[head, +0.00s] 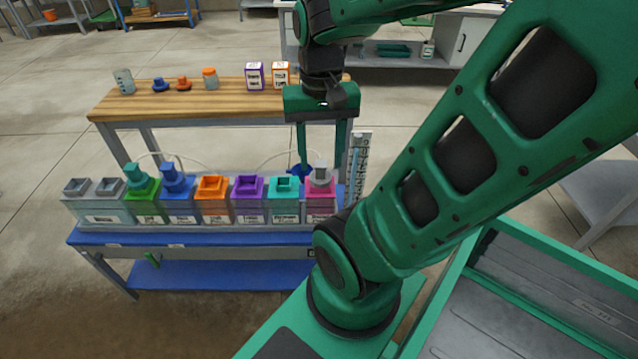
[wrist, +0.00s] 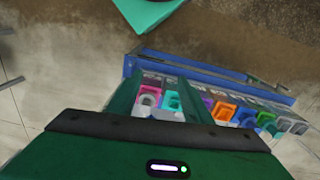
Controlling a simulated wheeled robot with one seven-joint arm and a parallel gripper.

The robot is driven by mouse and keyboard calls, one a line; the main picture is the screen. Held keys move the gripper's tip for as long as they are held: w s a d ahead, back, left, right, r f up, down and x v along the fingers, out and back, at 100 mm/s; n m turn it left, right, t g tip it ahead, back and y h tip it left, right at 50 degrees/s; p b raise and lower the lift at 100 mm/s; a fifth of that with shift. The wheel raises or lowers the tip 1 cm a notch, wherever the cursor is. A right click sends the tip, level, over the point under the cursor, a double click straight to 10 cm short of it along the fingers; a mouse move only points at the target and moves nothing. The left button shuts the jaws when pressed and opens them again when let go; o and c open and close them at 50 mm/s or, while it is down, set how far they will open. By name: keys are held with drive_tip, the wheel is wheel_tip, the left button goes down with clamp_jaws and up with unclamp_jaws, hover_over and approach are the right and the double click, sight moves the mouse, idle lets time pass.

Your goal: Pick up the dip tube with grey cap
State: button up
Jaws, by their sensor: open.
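The dip tube with grey cap (head: 321,177) stands upright in the pink-topped tank (head: 320,196) at the right end of the tank row. The gap between fingertips and cap is hard to judge. The tube below the cap is hidden inside the tank.
Teal, purple, orange, blue and green tanks (head: 248,190) stand close to the left. The blue and green ones hold coloured caps. A blue piece (head: 299,170) and a white scale (head: 359,165) are near my fingers. A wooden bench (head: 180,101) stands behind.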

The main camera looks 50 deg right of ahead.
drive_tip(key=w+d+f+m, duration=0.3)
drive_tip(key=w+d+m, duration=0.45)
drive_tip(key=m, duration=1.15)
approach(320, 163)
drive_tip(key=shift+s+d, duration=0.15)
drive_tip(key=shift+s, duration=0.1)
wheel_tip(320, 163, down, 4)
drive_tip(key=shift+f, duration=0.2)
drive_tip(key=shift+w+f, duration=0.2)
drive_tip(key=shift+f, duration=2.95)
clamp_jaws()
drive_tip(key=shift+r, duration=0.15)
